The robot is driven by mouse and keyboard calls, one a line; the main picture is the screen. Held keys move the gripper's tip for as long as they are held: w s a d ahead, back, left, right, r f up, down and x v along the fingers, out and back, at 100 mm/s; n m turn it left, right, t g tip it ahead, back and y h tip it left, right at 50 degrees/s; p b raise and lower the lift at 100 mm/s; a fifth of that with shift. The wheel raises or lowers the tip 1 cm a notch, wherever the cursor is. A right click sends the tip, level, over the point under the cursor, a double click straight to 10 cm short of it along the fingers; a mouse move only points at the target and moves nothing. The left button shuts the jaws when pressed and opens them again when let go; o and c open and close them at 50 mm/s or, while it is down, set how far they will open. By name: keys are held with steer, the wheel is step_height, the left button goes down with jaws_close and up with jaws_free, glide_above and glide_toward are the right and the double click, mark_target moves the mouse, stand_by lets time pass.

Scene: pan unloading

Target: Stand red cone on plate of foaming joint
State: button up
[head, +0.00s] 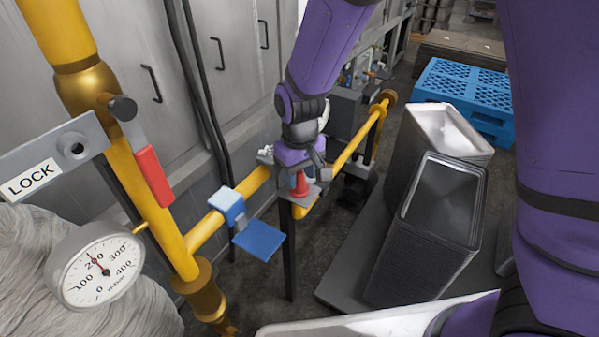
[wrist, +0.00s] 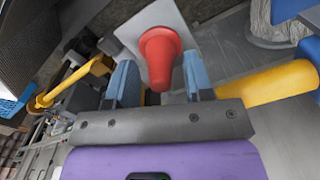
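The red cone (head: 301,185) is upright at the small grey plate (head: 322,190) on the yellow pipe; its base appears to rest there. In the wrist view the cone (wrist: 160,57) lies between the two blue-grey fingers, with the light grey plate (wrist: 128,30) behind it. My gripper (wrist: 160,66) has its fingers apart, with narrow gaps seeming to show beside the cone. In the head view my gripper (head: 302,170) is directly above the cone and hides part of it. A blue plate (head: 259,240) sticks out from a blue clamp (head: 227,203) nearer along the pipe and is bare.
The yellow pipe (head: 207,230) runs beside grey cabinets (head: 235,60). A pressure gauge (head: 97,268) and a LOCK sign (head: 35,180) are at the left. Stacked metal pans (head: 425,235) stand right of the pipe, with a blue pallet (head: 465,90) behind.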

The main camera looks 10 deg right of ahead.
steer(key=shift+r, duration=0.1)
step_height(320, 180, up, 12)
stand_by(0.7)
steer(key=s+d+r+m+t, duration=0.1)
steer(key=s+d+r, duration=0.35)
steer(key=d, duration=0.25)
steer(key=s+d+r+m+t+y, duration=0.1)
steer(key=s+d+r+m, duration=0.15)
steer(key=d+r, duration=0.35)
steer(key=s+d+r+m+t, duration=0.1)
steer(key=s+d+r+t, duration=0.2)
steer(key=d, duration=0.4)
steer(key=s+d+r+m+h, duration=0.1)
steer(key=s+d, duration=0.3)
steer(key=s, duration=0.4)
steer(key=shift+s+d+r, duration=0.15)
steer(key=shift+s+d, duration=0.15)
steer(key=shift+m, duration=0.25)
steer(key=shift+c, duration=0.4)
